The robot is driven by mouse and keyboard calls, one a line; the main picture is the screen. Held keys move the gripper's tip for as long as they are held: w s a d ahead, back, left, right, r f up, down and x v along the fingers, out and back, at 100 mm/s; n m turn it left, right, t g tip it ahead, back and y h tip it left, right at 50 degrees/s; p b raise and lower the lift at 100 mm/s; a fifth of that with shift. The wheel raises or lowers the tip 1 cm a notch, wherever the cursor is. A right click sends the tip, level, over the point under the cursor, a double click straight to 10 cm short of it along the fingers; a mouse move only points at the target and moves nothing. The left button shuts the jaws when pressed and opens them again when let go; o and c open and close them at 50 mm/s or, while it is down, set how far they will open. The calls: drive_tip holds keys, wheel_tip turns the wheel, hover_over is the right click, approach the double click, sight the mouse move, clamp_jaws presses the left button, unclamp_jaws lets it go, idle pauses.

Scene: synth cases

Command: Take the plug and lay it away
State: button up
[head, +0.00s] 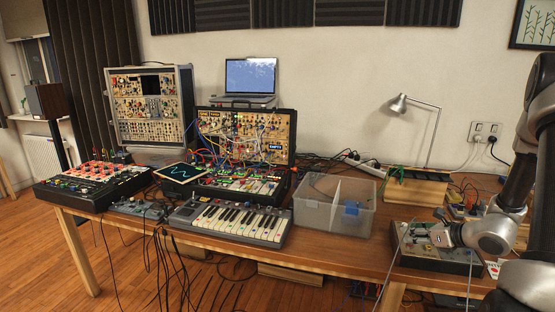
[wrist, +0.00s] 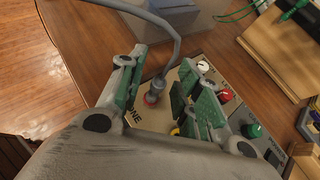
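A grey plug (wrist: 156,90) with a grey cable stands upright at a red-ringed socket on the light panel of a device box (wrist: 135,122). In the head view this box (head: 408,255) is at the right front of the table. My gripper (wrist: 161,78) is open, with one green-padded finger on each side of the plug. A gap shows between the plug and each finger. In the head view my gripper (head: 437,236) is low over the box, and the plug cannot be made out there. A clear two-part bin (head: 314,216) stands left of the box, with a blue item in its right compartment.
A wooden block holder (head: 415,192) with green leads stands behind the box. A keyboard (head: 235,222) lies left of the bin. A lamp (head: 400,104), a power strip (head: 365,166) and synth cases (head: 250,135) are further back. Colored knobs (wrist: 225,95) sit near my right finger.

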clamp_jaws()
drive_tip(key=shift+r, duration=0.15)
drive_tip(key=shift+r, duration=1.8)
drive_tip(key=shift+r, duration=0.1)
